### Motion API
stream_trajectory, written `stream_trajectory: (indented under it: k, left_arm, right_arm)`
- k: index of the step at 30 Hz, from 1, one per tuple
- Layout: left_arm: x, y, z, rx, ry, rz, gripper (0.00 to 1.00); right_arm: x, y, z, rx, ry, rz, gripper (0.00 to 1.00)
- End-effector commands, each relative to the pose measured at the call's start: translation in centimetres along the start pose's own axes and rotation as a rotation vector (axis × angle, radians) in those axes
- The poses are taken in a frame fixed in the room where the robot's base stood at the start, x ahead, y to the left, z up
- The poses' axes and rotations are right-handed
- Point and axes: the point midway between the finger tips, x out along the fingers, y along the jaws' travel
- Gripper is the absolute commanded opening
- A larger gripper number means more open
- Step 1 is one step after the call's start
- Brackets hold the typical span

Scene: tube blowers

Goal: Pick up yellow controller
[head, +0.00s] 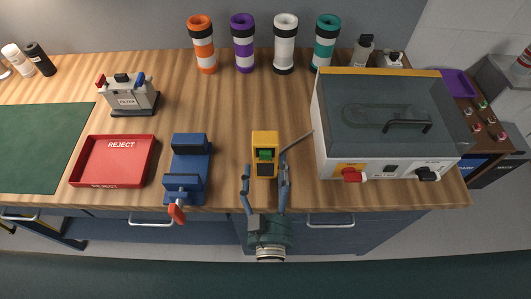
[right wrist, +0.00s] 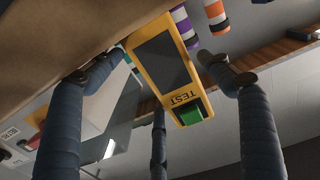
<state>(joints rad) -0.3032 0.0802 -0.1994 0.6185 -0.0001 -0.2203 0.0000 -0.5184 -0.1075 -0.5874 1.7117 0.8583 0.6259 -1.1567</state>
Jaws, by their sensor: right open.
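The yellow controller (head: 265,143) is on the wooden workbench near its front edge, left of the large lidded machine. It has a green button and a dark panel. In the right wrist view the controller (right wrist: 162,62) shows a dark screen, the word TEST and a green button. It lies between the open fingers of the right gripper (right wrist: 155,68), with a visible gap on each side. My left gripper is not in view.
A blue vise (head: 188,164) stands to the left, with a red REJECT tray (head: 147,165) beyond it. The white machine with a dark lid (head: 385,105) stands close on the right. Several banded tubes line the back. The bench directly behind the controller is clear.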

Motion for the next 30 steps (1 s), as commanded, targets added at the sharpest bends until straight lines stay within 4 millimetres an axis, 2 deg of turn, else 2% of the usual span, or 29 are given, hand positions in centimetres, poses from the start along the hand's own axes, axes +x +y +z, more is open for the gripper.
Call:
stream_trajectory:
  k: [3, 6, 15, 16, 21, 23, 30]
  left_arm:
    - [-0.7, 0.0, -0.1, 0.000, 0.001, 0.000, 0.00]
    - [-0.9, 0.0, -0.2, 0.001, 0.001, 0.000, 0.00]
    - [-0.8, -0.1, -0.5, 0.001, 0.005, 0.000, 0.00]
    - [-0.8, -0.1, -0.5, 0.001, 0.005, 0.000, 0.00]
    - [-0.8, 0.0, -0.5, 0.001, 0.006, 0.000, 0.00]
    - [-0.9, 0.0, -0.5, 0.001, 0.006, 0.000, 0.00]
    - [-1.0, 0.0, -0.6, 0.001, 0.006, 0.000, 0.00]
  right_arm:
    - [2.1, 0.0, -0.3, -0.001, 0.004, 0.001, 0.78]
    - [3.3, 0.0, -0.3, -0.001, 0.003, 0.001, 0.78]
    - [3.8, 0.0, 0.0, 0.000, 0.000, 0.000, 0.78]
    - [3.8, 0.0, 0.0, 0.000, 0.000, 0.000, 0.76]
    - [3.8, 0.0, 0.0, 0.000, 0.000, 0.000, 0.42]
    - [3.8, 0.0, -0.2, 0.000, 0.002, 0.001, 0.33]
    - [3.9, 0.0, -0.3, 0.000, 0.002, 0.001, 0.33]
